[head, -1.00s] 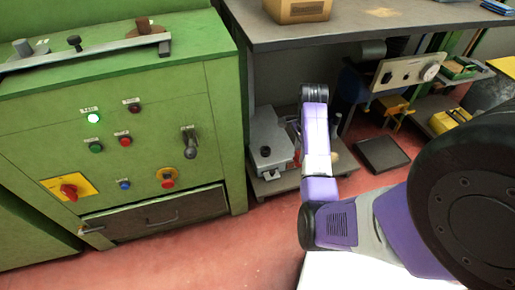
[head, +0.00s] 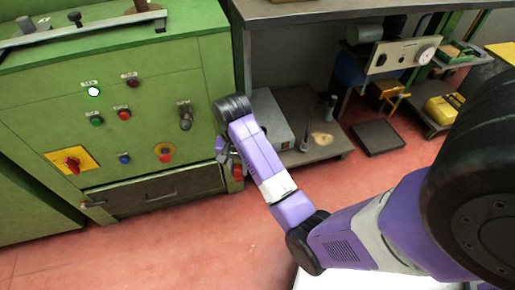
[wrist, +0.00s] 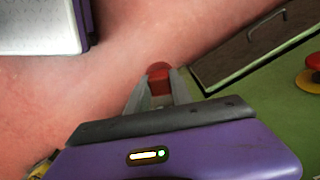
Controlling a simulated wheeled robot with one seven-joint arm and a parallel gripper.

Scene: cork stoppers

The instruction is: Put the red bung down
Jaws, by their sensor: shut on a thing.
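The red bung (wrist: 158,72) is between the fingertips of my gripper (wrist: 156,88) in the wrist view. My gripper is shut on it. In the head view the red bung (head: 238,172) shows as a small red spot below my wrist, in front of the right edge of the green cabinet. My gripper (head: 234,160) is partly hidden there by my own arm. The bung is held in the air, with the red floor behind it in the wrist view.
The green cabinet (head: 60,140) with buttons and a drawer (head: 155,190) stands at the left. A workbench (head: 330,10) is at the back, with a low shelf (head: 325,145) and a grey box (head: 270,115) under it. A dark flat panel (head: 380,137) lies on the floor. The red floor (head: 200,250) in front is clear.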

